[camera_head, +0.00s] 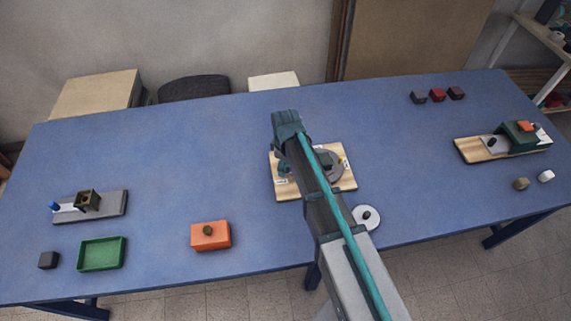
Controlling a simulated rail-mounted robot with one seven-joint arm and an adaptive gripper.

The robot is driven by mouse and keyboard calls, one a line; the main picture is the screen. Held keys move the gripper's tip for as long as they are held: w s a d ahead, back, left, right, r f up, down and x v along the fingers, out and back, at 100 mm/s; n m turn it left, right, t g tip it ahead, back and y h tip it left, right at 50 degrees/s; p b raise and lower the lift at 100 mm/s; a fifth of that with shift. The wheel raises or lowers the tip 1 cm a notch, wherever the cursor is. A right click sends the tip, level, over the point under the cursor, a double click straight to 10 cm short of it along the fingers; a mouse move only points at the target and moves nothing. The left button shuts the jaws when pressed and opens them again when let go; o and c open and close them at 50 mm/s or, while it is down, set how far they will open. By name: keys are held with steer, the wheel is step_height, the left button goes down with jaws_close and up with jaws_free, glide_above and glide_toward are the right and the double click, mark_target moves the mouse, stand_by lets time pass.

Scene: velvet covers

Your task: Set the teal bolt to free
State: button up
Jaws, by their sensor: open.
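A wooden board (287,191) lies mid-table, with a grey round plate (337,172) and small white labels too small to read. A small teal part (284,168), which looks like the teal bolt, sits at the board's left side. My arm crosses over the board and hides part of it, so the bolt's setting cannot be read. My gripper (288,120) is at the arm's far end, just beyond the board's back edge in the picture. It is open, its fingertips are hard to make out, and nothing shows in it.
A white disc (362,225) lies by the board's front right. An orange block (210,241), green tray (84,253) and grey plate (113,207) are at left. The table's back left is clear.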

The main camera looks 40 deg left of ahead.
steer(key=shift+f, duration=0.1)
jaws_close()
